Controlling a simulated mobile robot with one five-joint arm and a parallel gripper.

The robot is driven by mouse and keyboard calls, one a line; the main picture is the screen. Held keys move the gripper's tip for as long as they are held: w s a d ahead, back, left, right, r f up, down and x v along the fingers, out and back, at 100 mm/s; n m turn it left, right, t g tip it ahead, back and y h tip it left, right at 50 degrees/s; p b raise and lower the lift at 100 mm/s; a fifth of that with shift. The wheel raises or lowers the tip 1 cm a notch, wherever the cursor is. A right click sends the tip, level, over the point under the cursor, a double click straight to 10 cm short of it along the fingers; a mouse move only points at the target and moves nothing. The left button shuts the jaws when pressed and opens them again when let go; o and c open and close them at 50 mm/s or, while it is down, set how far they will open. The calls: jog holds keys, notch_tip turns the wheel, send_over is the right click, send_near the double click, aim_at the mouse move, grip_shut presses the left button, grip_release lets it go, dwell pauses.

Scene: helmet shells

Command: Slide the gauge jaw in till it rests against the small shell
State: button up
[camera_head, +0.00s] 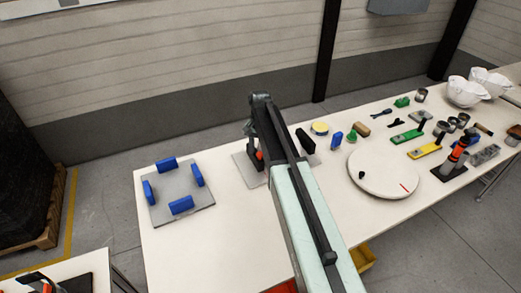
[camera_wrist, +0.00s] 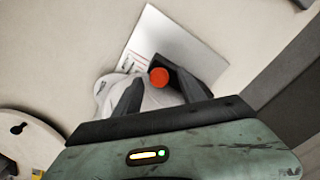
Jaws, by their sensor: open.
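My gripper (camera_wrist: 162,80) is open, with its two dark fingers apart in the wrist view. A round red knob (camera_wrist: 159,77) shows between the fingertips, on a dark part that looks like the gauge jaw. I cannot tell whether the fingers touch it. A pale rounded shell (camera_wrist: 104,88) lies beside it, partly hidden by the left finger. Both are over a light plate (camera_wrist: 150,33) with red markings. Whether jaw and shell touch is hidden. In the head view my gripper (camera_head: 249,132) is low over a grey plate (camera_head: 243,168), and a bit of red (camera_head: 259,155) shows beside it.
A grey plate with several blue blocks (camera_head: 181,205) is at the left. Right of my arm are a round white turntable (camera_head: 378,183), green and yellow tools (camera_head: 425,150), a black-and-orange stand (camera_head: 450,175) and white bowls (camera_head: 465,92).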

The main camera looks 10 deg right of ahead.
notch_tip(320, 180, up, 8)
jog(key=p, duration=0.6)
jog(key=shift+f+p, duration=0.25)
jog(key=shift+p, duration=0.1)
jog(key=shift+f, duration=0.15)
